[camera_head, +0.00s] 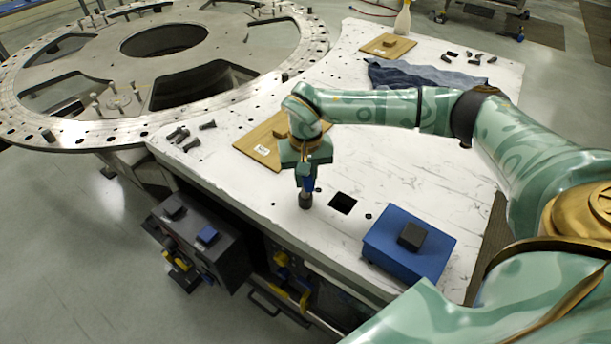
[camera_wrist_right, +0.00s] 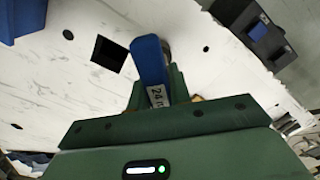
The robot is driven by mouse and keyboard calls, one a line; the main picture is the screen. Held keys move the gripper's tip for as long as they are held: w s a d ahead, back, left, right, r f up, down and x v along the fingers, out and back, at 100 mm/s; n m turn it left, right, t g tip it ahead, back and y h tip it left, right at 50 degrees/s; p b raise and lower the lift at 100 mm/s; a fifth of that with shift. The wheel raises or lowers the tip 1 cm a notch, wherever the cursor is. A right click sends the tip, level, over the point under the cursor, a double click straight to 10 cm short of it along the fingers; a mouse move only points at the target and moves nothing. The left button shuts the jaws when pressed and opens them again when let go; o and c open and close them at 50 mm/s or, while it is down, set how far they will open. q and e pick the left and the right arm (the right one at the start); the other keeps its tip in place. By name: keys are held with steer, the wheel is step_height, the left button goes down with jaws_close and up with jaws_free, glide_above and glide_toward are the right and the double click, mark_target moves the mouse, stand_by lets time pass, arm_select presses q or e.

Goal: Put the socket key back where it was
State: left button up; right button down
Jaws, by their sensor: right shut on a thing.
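My right gripper (camera_head: 306,170) is shut on the socket key (camera_head: 306,199), above the front part of the white worktop. The key hangs upright below the jaws, with a blue shank and a dark socket end at the bottom. I cannot tell whether the socket touches the worktop. In the right wrist view the blue part of the key (camera_wrist_right: 149,60) stands between the fingers, with a white label partly reading "24". A dark square hole (camera_head: 342,203) in the worktop is just right of the key; it also shows in the wrist view (camera_wrist_right: 108,54). My left gripper is not in view.
A blue box (camera_head: 385,242) with a black block stands right of the hole. A wooden board (camera_head: 247,146) lies behind the gripper. Several bolts lie at the worktop's left. The large ring plate (camera_head: 70,135) is at the left. A dark cloth (camera_head: 420,75) lies farther back.

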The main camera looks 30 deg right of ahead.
steer(key=c, duration=1.3)
jaws_free()
steer(key=shift+f, duration=0.1)
step_height(320, 180, up, 12)
steer(key=shift+r+p, duration=0.15)
steer(key=shift+p, duration=0.25)
